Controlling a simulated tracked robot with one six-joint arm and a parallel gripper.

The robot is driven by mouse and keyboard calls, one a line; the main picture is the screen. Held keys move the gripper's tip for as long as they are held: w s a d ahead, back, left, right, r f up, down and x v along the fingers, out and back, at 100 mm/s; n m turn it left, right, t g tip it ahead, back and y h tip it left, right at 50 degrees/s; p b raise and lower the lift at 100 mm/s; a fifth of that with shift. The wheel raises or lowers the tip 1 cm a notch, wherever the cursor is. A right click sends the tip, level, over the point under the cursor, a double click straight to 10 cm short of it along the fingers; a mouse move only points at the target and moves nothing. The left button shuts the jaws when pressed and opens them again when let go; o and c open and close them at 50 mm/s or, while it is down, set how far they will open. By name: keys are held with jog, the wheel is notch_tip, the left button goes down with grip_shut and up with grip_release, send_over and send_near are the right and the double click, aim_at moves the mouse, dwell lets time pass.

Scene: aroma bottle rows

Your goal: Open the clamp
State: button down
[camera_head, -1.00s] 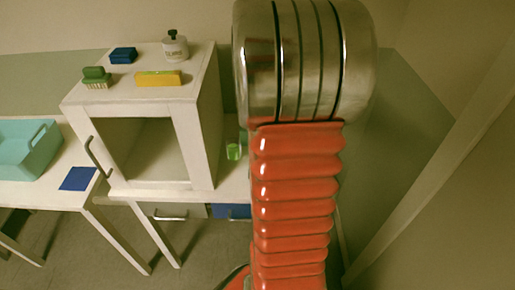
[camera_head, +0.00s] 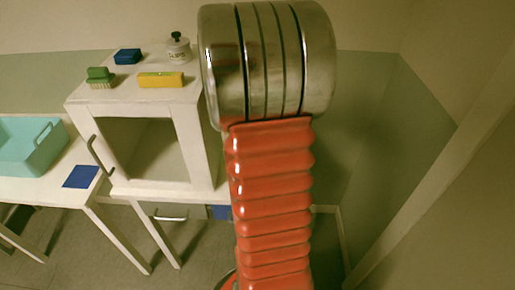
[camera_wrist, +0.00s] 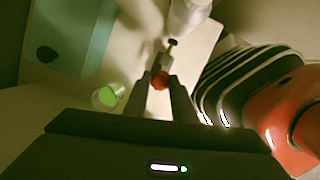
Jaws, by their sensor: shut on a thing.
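My gripper (camera_wrist: 161,82) shows in the wrist view with its two dark fingers close together. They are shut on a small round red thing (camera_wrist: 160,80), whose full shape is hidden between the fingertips. No separate clamp shows. In the head view my gripper is hidden behind my arm.
In the wrist view, a glass with green contents (camera_wrist: 107,97) stands left of the fingers. A small dark knob (camera_wrist: 172,42) lies just beyond the fingertips. A white cabinet (camera_head: 190,150) carries a jar (camera_head: 178,48), yellow block (camera_head: 161,80) and green brush (camera_head: 101,77).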

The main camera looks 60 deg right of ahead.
jog(key=c, duration=1.5)
grip_release()
jog(key=shift+w, duration=0.15)
jog(key=shift+o, duration=0.2)
jog(key=shift+r, duration=0.1)
jog(key=v, duration=1.3)
jog(key=shift+r, duration=0.25)
jog(key=shift+c, duration=0.4)
